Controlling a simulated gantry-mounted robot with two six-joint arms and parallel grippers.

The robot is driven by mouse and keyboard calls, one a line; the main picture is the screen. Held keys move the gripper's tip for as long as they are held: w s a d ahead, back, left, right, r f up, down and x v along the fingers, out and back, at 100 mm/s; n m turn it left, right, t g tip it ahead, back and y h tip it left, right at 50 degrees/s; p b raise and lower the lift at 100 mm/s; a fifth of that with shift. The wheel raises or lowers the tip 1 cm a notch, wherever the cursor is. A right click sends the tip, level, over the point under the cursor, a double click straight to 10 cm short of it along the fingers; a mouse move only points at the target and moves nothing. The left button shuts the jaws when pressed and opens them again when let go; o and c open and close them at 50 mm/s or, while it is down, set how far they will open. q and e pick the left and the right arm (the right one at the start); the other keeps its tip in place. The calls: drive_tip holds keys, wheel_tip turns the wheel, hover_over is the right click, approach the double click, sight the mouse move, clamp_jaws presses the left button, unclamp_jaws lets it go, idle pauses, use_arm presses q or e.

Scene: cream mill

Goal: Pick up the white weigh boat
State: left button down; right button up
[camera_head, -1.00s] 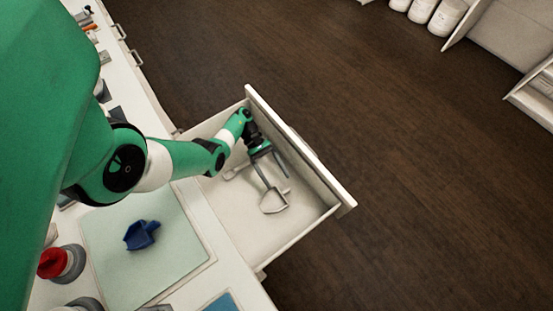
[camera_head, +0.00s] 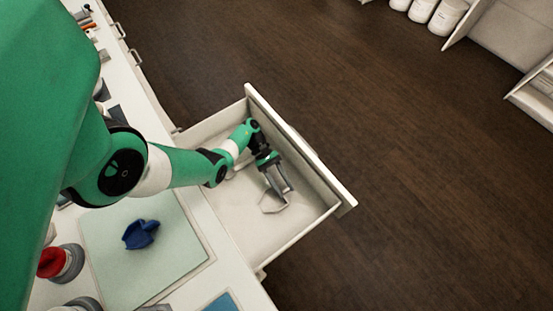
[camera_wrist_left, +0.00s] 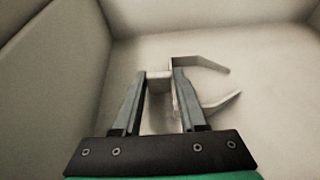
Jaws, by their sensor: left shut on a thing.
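The white weigh boat (camera_head: 269,209) is low inside the open drawer (camera_head: 304,150), partly hidden by my gripper in the head view. My left gripper (camera_head: 277,193) reaches down into the drawer and is shut on the boat. In the left wrist view a pale part of the weigh boat (camera_wrist_left: 158,81) sits between the fingers of the left gripper (camera_wrist_left: 159,74). Thin pale walls extend right, past the right finger. Whether the boat still touches the drawer floor, I cannot tell. My right gripper is not in view.
The drawer walls stand close around the gripper. A dark blue boat-like piece (camera_head: 140,234) lies on a pale green mat (camera_head: 118,273) on the counter. A red-topped container (camera_head: 52,262) stands at the lower left. Dark floor (camera_head: 420,190) lies beyond the drawer.

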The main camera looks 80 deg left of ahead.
use_arm(q)
wheel_tip(320, 180, up, 10)
drive_tip(key=p, duration=0.7)
drive_tip(key=w+d+r+m+g, duration=0.2)
drive_tip(key=w+d+r, duration=0.4)
drive_tip(key=d, duration=0.4)
drive_tip(key=w+r+n+t+p, duration=0.1)
drive_tip(key=r+n+p, duration=0.1)
drive_tip(key=r+p, duration=1.3)
drive_tip(key=w+r+n+t+y+p, duration=0.1)
drive_tip(key=w+r+t+p, duration=0.1)
drive_tip(key=r+p, duration=1.3)
wheel_tip(320, 180, up, 2)
drive_tip(key=shift+w+n+t, duration=0.3)
drive_tip(key=shift+n, duration=0.1)
